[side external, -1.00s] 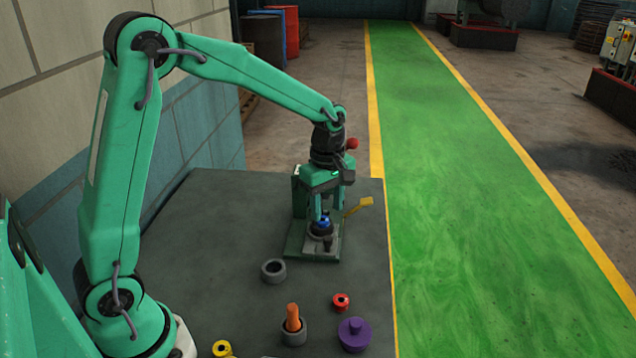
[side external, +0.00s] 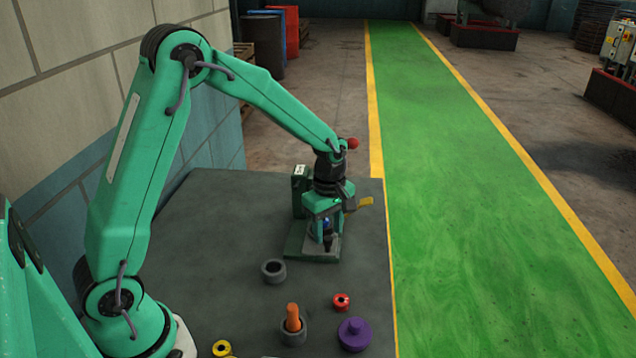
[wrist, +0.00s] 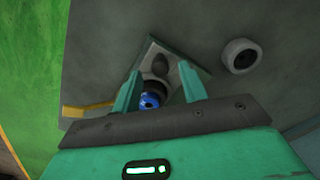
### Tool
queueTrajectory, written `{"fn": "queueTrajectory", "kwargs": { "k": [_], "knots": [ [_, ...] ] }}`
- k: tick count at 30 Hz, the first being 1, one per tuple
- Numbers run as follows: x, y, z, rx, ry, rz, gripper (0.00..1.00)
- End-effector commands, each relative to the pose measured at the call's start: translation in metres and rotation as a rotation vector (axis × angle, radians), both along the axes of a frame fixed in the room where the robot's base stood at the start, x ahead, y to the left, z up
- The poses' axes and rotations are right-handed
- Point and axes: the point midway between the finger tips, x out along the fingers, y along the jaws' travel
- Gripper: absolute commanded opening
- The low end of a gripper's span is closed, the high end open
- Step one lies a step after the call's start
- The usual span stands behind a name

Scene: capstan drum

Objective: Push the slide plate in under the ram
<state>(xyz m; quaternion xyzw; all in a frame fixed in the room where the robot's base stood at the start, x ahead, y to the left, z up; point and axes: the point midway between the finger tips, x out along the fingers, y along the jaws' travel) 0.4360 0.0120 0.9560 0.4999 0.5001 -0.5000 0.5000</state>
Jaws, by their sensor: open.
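A small press stands at the far right of the table. Its green base (side external: 297,243) and upright column (side external: 299,183) show behind and left of my gripper (side external: 324,238). My gripper points down, with its fingers spread over the press. A blue part (wrist: 150,100) on a dark round piece shows between the fingers in the wrist view. The grey slide plate (wrist: 157,53) lies on the base, with a dark knob (wrist: 187,71) standing on it; the knob also shows in the side view (side external: 330,243). I cannot tell whether a finger touches the knob. My gripper hides most of the ram.
A yellow tab (side external: 366,202) sticks out right of the press. A red ball (side external: 353,143) shows beside my wrist. A grey ring (side external: 273,271), an orange peg in a cup (side external: 293,330), a red ring (side external: 341,302) and a purple disc (side external: 354,334) stand nearer. The table's left middle is clear.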

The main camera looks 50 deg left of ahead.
Motion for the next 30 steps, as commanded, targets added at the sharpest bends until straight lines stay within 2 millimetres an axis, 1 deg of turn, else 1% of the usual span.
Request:
{"fn": "queueTrajectory", "kwargs": {
  "k": [3,6,16,18,20,21,22,23,30],
  "knots": [
    [-0.001,0.0,-0.011,0.0,0.002,0.0,0.43],
    [-0.001,0.0,-0.016,0.0,0.002,0.0,0.43],
    [0.0,0.0,-0.018,0.0,0.0,0.0,0.43],
    [0.0,0.0,-0.018,0.0,0.0,0.0,0.29],
    [0.0,0.0,-0.018,0.0,0.0,0.0,0.17],
    [0.0,0.0,-0.018,0.0,0.0,0.0,0.1],
    [0.0,0.0,-0.018,0.0,0.0,0.0,0.04],
    [0.0,0.0,-0.018,0.0,0.0,0.0,0.0],
    [0.002,0.002,-0.018,0.0,0.0,0.001,0.0]
  ]
}}
